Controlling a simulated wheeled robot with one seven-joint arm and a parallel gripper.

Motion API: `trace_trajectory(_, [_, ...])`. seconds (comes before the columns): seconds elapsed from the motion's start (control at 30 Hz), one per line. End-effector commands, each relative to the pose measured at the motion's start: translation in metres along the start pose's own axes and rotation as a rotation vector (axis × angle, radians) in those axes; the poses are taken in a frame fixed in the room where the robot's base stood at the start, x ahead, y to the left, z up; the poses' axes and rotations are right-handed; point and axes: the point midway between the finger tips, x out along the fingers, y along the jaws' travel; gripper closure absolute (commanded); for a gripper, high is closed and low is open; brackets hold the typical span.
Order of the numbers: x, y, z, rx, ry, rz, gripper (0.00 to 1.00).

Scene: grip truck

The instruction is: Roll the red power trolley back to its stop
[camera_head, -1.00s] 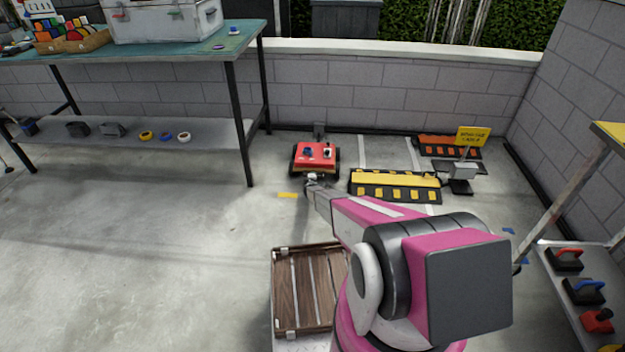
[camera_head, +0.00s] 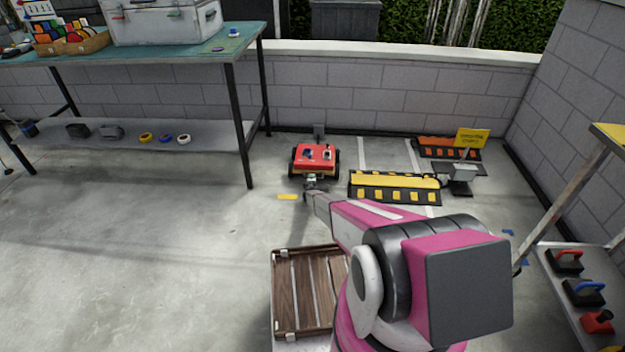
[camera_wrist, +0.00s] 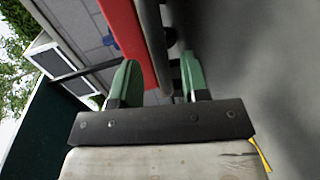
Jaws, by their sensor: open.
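The red power trolley (camera_head: 314,152) stands on the floor near the back wall, with black wheels and small items on its red top. In the wrist view its red side (camera_wrist: 127,35) fills the upper middle, with a dark grey bar (camera_wrist: 153,45) alongside. My gripper (camera_head: 312,184) is at the trolley's near side. In the wrist view my open gripper (camera_wrist: 160,85) has its green fingers apart, with the end of the bar between or just beyond them; contact cannot be told. A small grey post (camera_head: 319,130) stands behind the trolley; I cannot tell whether it is the stop.
A yellow-and-black ramp (camera_head: 395,188) lies close to the trolley's right. An orange-and-black ramp (camera_head: 447,147) and a yellow sign (camera_head: 471,138) are farther right. A workbench (camera_head: 140,48) stands left. A yellow floor mark (camera_head: 287,197) lies left of my gripper. The left floor is clear.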

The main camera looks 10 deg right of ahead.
Motion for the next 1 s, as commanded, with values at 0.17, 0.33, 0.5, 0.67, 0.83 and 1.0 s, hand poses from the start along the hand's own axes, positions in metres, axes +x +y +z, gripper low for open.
trace_trajectory(0.17, [-0.039, 0.001, 0.001, 0.000, 0.000, -0.001, 0.58])
trace_trajectory(0.33, [-0.066, 0.001, 0.001, 0.000, 0.000, -0.001, 0.58])
trace_trajectory(0.5, [-0.075, 0.000, 0.000, 0.000, 0.000, 0.000, 0.58])
trace_trajectory(0.67, [-0.074, 0.000, 0.000, 0.000, 0.000, 0.000, 0.58])
trace_trajectory(0.83, [-0.074, 0.000, 0.000, 0.000, 0.000, 0.000, 0.58])
trace_trajectory(1.0, [-0.079, 0.007, 0.000, 0.015, 0.008, -0.011, 0.58])
